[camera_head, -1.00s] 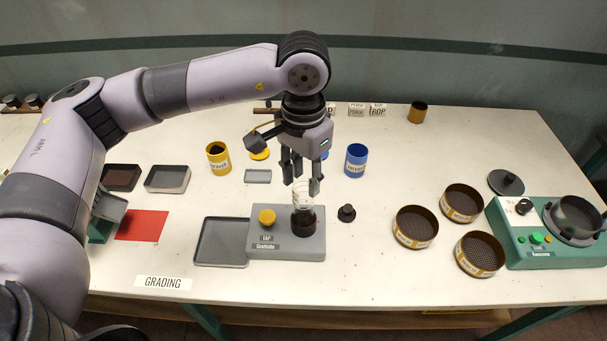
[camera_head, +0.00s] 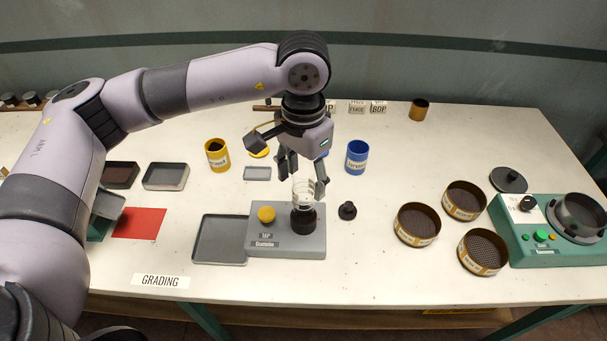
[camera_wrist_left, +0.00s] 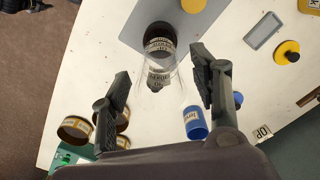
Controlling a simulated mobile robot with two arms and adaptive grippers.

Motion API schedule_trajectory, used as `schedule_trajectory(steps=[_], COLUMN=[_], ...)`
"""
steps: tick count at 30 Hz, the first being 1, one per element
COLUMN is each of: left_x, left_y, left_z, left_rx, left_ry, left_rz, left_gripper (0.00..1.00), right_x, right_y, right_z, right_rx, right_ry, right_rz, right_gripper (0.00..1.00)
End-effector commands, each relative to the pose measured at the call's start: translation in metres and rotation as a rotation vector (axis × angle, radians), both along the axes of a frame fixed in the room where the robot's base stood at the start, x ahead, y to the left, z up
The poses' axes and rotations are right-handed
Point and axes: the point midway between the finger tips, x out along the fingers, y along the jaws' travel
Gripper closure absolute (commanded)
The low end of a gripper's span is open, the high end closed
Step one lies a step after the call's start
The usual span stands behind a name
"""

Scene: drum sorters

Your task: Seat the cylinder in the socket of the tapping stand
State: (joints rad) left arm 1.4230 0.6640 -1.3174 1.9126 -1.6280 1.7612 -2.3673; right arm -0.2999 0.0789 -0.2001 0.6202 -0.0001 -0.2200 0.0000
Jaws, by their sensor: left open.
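The tapping stand (camera_head: 285,243) is a grey block with a yellow knob (camera_head: 266,215) on its left and a dark round socket (camera_head: 303,221) on its right. The clear glass cylinder (camera_head: 304,191) stands upright at the socket, its lower end at the dark collar. In the left wrist view the cylinder (camera_wrist_left: 160,72) lies between the finger pads with gaps on both sides. My left gripper (camera_head: 303,189) is open around the cylinder's upper part, not touching it as far as I can see. My right gripper is not in view.
A grey tray (camera_head: 205,258) adjoins the stand on the left. A small black stopper (camera_head: 347,210) stands to its right, then several brown sieves (camera_head: 417,238) and a green shaker (camera_head: 560,258). Yellow (camera_head: 216,163) and blue (camera_head: 356,164) tins stand behind.

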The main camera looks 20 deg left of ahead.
Motion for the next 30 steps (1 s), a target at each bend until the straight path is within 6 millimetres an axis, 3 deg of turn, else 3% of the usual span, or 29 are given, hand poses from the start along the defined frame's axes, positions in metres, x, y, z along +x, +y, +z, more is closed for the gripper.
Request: schedule_trajectory(steps=[11,24,30], left_x=[0.0,0.001,0.0], left_y=[0.0,-0.001,0.0], left_z=[0.007,0.092,0.115], left_rx=[0.0,-0.001,0.001], left_ry=[0.0,-0.003,0.0], left_rz=[0.0,0.0,0.001], left_gripper=[0.42,0.42,0.42], right_x=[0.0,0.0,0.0], right_y=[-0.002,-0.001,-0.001], right_z=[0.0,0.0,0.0], right_rx=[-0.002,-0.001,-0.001], right_ry=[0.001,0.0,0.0], right_rz=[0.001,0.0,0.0], right_gripper=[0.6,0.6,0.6])
